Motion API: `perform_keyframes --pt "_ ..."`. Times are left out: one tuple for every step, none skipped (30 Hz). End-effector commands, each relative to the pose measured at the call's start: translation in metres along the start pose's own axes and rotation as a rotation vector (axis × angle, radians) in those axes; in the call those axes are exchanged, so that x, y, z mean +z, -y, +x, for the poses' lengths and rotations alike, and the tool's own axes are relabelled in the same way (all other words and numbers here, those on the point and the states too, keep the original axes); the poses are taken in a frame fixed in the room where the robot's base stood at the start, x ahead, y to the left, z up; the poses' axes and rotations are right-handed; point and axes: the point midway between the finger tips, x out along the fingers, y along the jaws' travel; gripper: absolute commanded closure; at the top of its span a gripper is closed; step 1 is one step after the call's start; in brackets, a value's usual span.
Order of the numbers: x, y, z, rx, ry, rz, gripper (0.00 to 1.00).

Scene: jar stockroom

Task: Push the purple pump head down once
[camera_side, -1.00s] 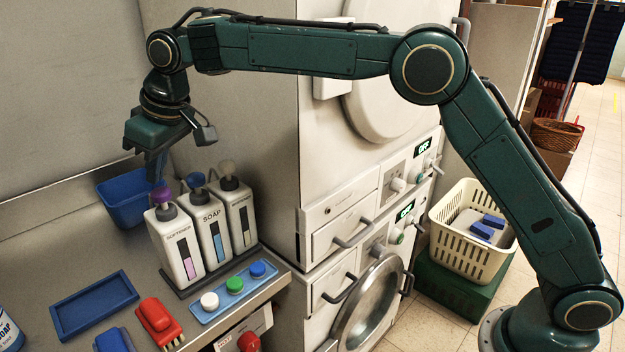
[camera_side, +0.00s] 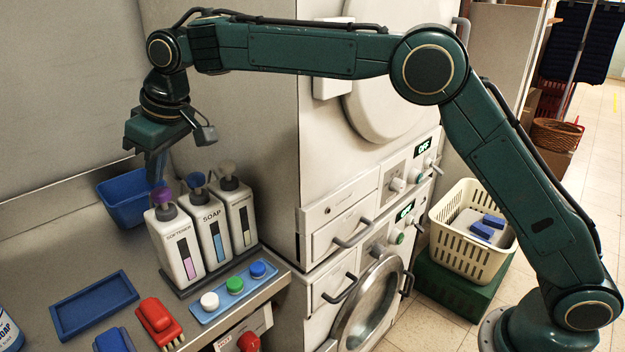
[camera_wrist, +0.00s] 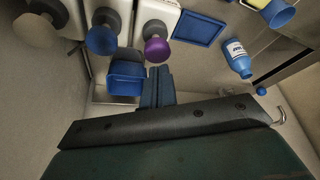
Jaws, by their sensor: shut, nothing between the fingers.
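The purple pump head (camera_side: 162,195) tops the white softener bottle (camera_side: 176,243), the left one of three bottles in the side view. In the wrist view the purple pump head (camera_wrist: 157,49) is at the upper middle. My gripper (camera_side: 157,182) points down with its fingers shut and empty, its tips right by the purple head. In the wrist view my gripper's fingertips (camera_wrist: 160,72) show just below the purple head. I cannot tell whether they touch it.
The soap bottle (camera_side: 208,228) with a blue pump and a bottle with a grey pump (camera_side: 238,212) stand close on the right. A blue bin (camera_side: 125,205) is behind. A blue tray with three coloured buttons (camera_side: 235,292) lies in front.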

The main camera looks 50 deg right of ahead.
Motion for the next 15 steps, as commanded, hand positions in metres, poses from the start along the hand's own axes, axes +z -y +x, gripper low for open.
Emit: perform_keyframes --pt "0.0002 0.0 0.0004 0.0 0.0 0.0 1.0" --pt "0.0003 0.0 0.0006 0.0 0.0 0.0 1.0" --pt "0.0006 0.0 0.0011 0.0 0.001 0.0 1.0" --pt "0.0008 0.0 0.0016 0.0 0.001 0.0 1.0" --pt "0.001 0.0 0.0021 0.0 0.001 0.0 1.0" --pt "0.0014 0.0 0.0029 0.0 0.001 0.0 1.0" --pt "0.0016 0.0 0.0036 0.0 0.001 0.0 1.0" --pt "0.0018 0.0 0.0043 0.0 0.001 0.0 1.0" --pt "0.0021 0.0 0.0052 0.0 0.001 0.0 1.0" --pt "0.0023 0.0 0.0059 0.0 0.0 0.0 1.0" --pt "0.0026 0.0 0.0065 0.0 0.0 0.0 1.0" --pt "0.0029 0.0 0.0074 0.0 0.0 0.0 1.0" --pt "0.0032 0.0 0.0081 0.0 0.0 0.0 1.0" --pt "0.0035 0.0 0.0087 0.0 0.0 0.0 1.0" --pt "0.004 0.0 0.0097 0.0 0.001 0.0 1.0"
